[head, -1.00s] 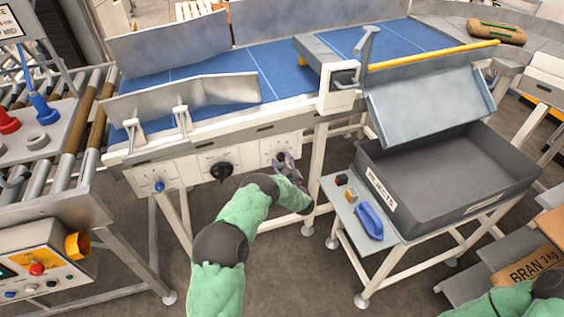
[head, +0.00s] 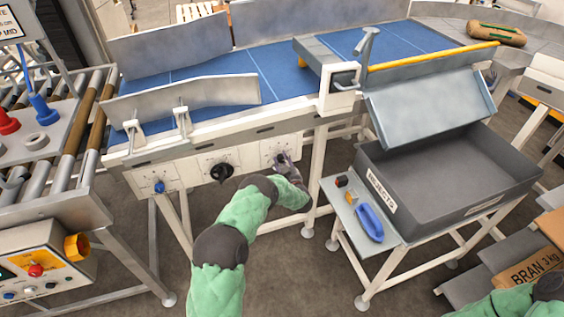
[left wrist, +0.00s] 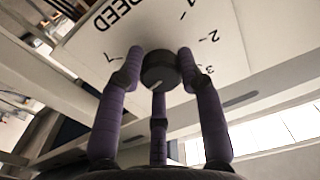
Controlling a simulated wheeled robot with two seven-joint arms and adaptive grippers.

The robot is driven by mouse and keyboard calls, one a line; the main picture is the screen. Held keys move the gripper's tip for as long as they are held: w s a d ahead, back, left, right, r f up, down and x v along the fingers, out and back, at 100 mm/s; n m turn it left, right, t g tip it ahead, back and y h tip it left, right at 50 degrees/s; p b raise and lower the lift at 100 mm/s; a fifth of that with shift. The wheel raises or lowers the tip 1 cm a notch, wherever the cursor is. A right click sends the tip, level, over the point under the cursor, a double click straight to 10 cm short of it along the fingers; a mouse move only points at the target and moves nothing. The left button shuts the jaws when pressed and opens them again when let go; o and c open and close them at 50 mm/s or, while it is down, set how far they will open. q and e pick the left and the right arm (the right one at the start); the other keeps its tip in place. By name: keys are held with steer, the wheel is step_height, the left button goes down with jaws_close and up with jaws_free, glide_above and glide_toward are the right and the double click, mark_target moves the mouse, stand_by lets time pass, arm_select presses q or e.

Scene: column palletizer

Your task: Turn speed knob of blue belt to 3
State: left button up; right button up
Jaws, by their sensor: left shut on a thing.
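The speed knob (left wrist: 160,70) is a dark round knob on a white dial plate (left wrist: 90,45) lettered SPEED, with 1, 2 and a partly covered 3 on the right in the left wrist view. A pale line shows on the knob's lower edge; which number it points at I cannot tell. My left gripper (head: 281,159) is at the rightmost dial under the blue belt (head: 215,68). Its purple fingers (left wrist: 160,75) are shut on the knob, one on each side and a third below. The fingers hide part of the dial. My right gripper is not in view.
A black knob (head: 221,172) and a blue knob (head: 159,187) sit further left on the same panel. A grey rejects bin (head: 391,198) and a small shelf with a blue item (head: 369,222) stand to the right. Roller conveyors are at the left.

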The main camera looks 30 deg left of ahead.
arm_select(q)
steer(key=shift+s+f, duration=0.1)
steer(key=shift+f, duration=0.15)
steer(key=n+b, duration=0.4)
steer(key=n, duration=0.1)
steer(key=shift+f, duration=0.15)
steer(key=n+b, duration=0.2)
steer(key=n, duration=0.1)
steer(key=shift+d+b, duration=0.1)
steer(key=shift+b, duration=0.2)
steer(key=shift+n+b, duration=0.7)
steer(key=shift+n, duration=0.5)
steer(key=o, duration=1.1)
steer(key=shift+d, duration=0.1)
steer(key=shift+o, duration=0.2)
steer(key=shift+r, duration=0.25)
steer(key=v, duration=1.1)
steer(key=shift+s+d, duration=0.2)
steer(key=shift+d, duration=0.15)
